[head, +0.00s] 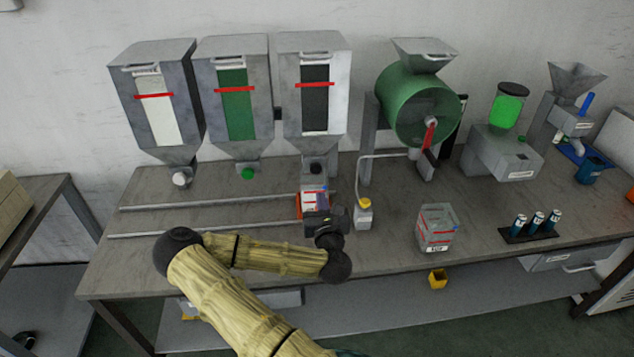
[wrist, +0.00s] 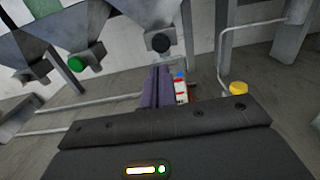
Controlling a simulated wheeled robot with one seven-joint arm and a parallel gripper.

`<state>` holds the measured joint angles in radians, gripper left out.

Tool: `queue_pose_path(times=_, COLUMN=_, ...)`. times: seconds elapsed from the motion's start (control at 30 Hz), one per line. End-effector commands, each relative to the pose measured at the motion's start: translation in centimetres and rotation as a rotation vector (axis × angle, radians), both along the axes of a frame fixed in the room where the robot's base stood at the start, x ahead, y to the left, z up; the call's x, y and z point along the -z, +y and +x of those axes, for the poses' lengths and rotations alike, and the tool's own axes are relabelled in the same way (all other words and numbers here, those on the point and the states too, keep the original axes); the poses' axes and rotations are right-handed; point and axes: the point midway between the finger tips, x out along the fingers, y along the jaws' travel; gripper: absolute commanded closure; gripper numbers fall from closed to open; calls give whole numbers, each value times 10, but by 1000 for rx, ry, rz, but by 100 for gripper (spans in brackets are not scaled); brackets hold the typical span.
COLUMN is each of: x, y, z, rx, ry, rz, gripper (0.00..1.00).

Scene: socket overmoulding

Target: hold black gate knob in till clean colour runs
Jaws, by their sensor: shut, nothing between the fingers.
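The black gate knob (head: 316,168) is under the right-hand hopper (head: 340,95), whose window shows black fill below a red line. In the wrist view the knob (wrist: 160,42) is a round black disc just beyond my fingertips. My gripper (wrist: 158,69) is shut and empty, pointing towards the knob with a small gap between them in the picture. In the head view my gripper (head: 325,222) is in front of and below that hopper. A small white tub with red and blue marks (head: 314,195) is under the knob, partly hidden by my gripper. I see no colour running.
White and green hoppers with a white knob (head: 180,179) and a green knob (head: 247,174) stand to the left. Two rails (head: 215,202) run along the bench. A labelled box (head: 437,228) stands further right.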

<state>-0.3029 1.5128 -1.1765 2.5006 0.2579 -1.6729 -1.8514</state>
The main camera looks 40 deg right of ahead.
Motion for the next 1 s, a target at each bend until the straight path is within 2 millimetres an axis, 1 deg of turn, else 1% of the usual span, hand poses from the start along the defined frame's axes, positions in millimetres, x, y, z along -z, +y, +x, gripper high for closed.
queue_pose_path(times=0.03, x=-5, y=-4, z=8, rx=-3, ry=-3, rz=1, gripper=100)
queue_pose_path(times=0.3, x=-5, y=-27, z=45, rx=-2, ry=-2, rz=0, gripper=100)
queue_pose_path(times=0.53, x=-5, y=-45, z=73, rx=-1, ry=-2, rz=1, gripper=100)
queue_pose_path(times=0.7, x=-3, y=-51, z=84, rx=1, ry=-1, rz=-1, gripper=100)
queue_pose_path(times=1.0, x=-2, y=-52, z=85, rx=1, ry=-1, rz=-1, gripper=100)
